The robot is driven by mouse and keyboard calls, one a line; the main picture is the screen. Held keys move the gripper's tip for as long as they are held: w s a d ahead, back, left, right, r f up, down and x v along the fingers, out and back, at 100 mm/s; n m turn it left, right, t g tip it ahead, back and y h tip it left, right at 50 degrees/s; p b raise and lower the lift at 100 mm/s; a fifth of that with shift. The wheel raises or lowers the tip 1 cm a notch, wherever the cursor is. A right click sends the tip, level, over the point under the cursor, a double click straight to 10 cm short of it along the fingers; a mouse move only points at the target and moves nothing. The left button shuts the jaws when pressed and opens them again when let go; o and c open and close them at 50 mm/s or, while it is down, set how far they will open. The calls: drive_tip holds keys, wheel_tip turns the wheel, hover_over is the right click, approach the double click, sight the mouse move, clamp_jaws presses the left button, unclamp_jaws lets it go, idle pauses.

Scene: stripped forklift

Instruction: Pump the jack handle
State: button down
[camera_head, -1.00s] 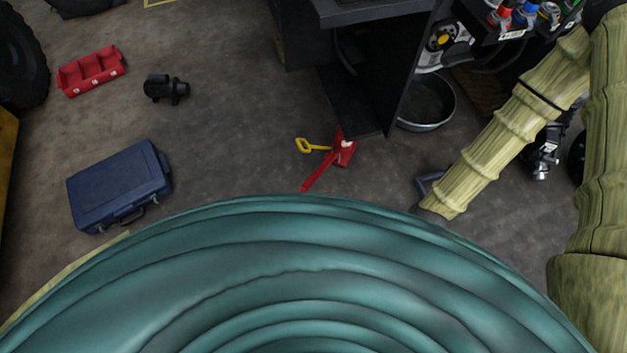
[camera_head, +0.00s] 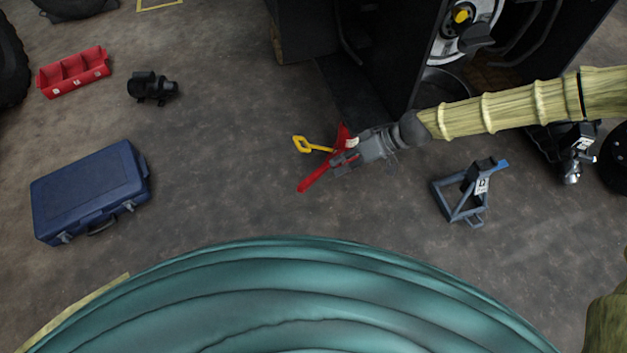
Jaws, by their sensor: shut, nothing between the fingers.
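A small red jack (camera_head: 316,179) stands on the floor near the middle of the view. A yellow loop-ended handle (camera_head: 302,144) sticks out from it to the left. My gripper (camera_head: 341,163) is shut and empty. It reaches in from the right, over or against the right side of the jack, and hides part of the red body. The yellow handle lies a little left of the fingertips and stays clear of them. I cannot tell whether the fingertips touch the jack.
A dark forklift body (camera_head: 385,60) rises just behind the jack. A grey-blue stand (camera_head: 447,203) is right of it. A blue case (camera_head: 88,190), a black part (camera_head: 152,88) and a red tray (camera_head: 73,72) lie left. The floor between case and jack is clear.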

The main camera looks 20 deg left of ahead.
drive_tip(key=w+r+n+y+b, duration=0.1)
drive_tip(key=w+n+b, duration=0.1)
drive_tip(key=w, duration=0.3)
drive_tip(key=shift+w+r+b, duration=0.3)
drive_tip(key=shift+w+b, duration=0.1)
drive_tip(key=shift+b, duration=0.35)
drive_tip(key=shift+f, duration=0.1)
drive_tip(key=b, duration=0.4)
hover_over(313, 178)
drive_tip(key=w, duration=0.2)
drive_tip(key=f, duration=0.6)
drive_tip(key=shift+w+d, duration=0.1)
drive_tip(key=shift+d, duration=0.3)
drive_tip(key=shift+s+a+f+b, duration=0.1)
drive_tip(key=shift+s+f+b, duration=0.35)
drive_tip(key=shift+f, duration=0.15)
drive_tip(key=shift+s+a+f+b, duration=0.1)
drive_tip(key=shift+s+f+b, duration=0.3)
drive_tip(key=shift+f, duration=0.2)
drive_tip(key=shift+s+a+f, duration=0.1)
drive_tip(key=shift+s+f, duration=0.2)
drive_tip(key=shift+f, duration=0.05)
